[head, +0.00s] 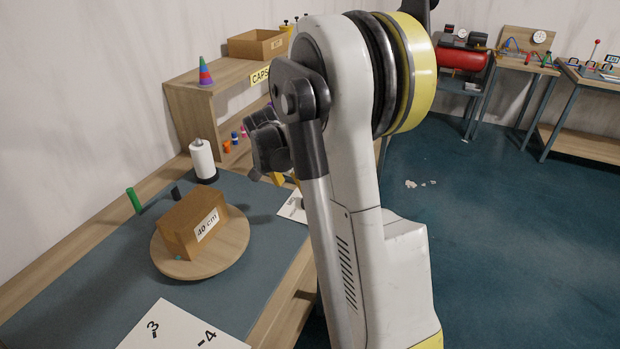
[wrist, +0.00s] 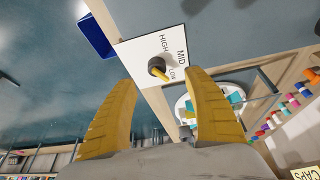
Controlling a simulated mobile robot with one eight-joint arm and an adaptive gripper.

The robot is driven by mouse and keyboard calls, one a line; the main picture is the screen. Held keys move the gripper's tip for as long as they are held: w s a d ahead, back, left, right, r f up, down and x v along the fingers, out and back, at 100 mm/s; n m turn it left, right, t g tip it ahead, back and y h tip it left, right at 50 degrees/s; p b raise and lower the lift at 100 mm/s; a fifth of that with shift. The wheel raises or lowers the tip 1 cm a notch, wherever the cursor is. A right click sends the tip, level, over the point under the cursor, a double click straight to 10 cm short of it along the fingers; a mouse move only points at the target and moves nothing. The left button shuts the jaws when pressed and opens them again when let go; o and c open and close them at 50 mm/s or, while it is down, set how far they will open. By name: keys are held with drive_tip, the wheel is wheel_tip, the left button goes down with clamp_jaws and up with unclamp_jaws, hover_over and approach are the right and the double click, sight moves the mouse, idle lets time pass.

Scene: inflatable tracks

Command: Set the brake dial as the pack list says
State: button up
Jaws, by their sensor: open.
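The brake dial (wrist: 156,66) is a dark round knob with a yellow pointer on a white plate (wrist: 140,50) marked HIGH, MID and LOW. In the wrist view the pointer points down and right, close to the LOW mark. My gripper (wrist: 160,80) is open and empty, its two yellow fingers apart with the dial showing between their tips; I cannot tell the gap in depth. In the head view my arm hides most of the gripper (head: 279,179), and part of a white plate (head: 293,207) shows below it. I cannot make out a pack list.
A cardboard box (head: 186,225) marked 40 cm sits on a round wooden turntable (head: 168,267). A wooden shelf (head: 188,117) is at the back. A blue bin (wrist: 97,36) lies beside the plate.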

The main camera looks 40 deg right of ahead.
sight(306, 199)
drive_tip(key=shift+m, duration=0.4)
drive_tip(key=b+x, duration=0.1)
drive_tip(key=x, duration=0.3)
drive_tip(key=d+b+x, duration=0.1)
drive_tip(key=x, duration=0.3)
drive_tip(key=d+b+x, duration=0.1)
drive_tip(key=x, duration=0.3)
drive_tip(key=shift+s+d+r+b, duration=0.1)
drive_tip(key=shift+s+r+b, duration=0.1)
drive_tip(key=shift+b, duration=0.15)
drive_tip(key=shift+c, duration=0.6)
drive_tip(key=c, duration=1.1)
